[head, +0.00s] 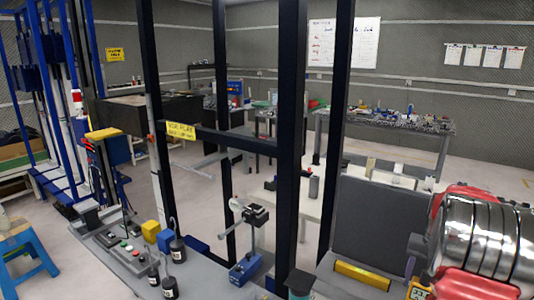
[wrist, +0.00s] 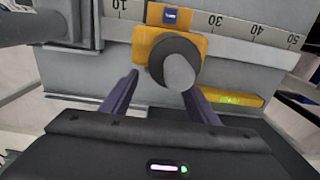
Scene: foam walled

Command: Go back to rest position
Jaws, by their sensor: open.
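My gripper (wrist: 162,84) shows in the wrist view with its two dark purple fingers apart and nothing held between them. Just beyond the fingertips is a yellow slider (wrist: 147,45) with a dark round knob (wrist: 172,62) that has a grey end. The slider sits on a pale ruler scale (wrist: 240,30) marked in tens. The knob lies ahead of the gap between the fingers; I cannot tell whether either finger touches it.
A yellow bar (wrist: 228,97) lies right of the fingers; a similar bar (head: 362,275) shows in front of a dark grey panel (head: 370,222) in the head view. Dark upright posts (head: 291,130) stand mid-view. A bench with weights (head: 168,285) and a blue stool (head: 22,245) are left.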

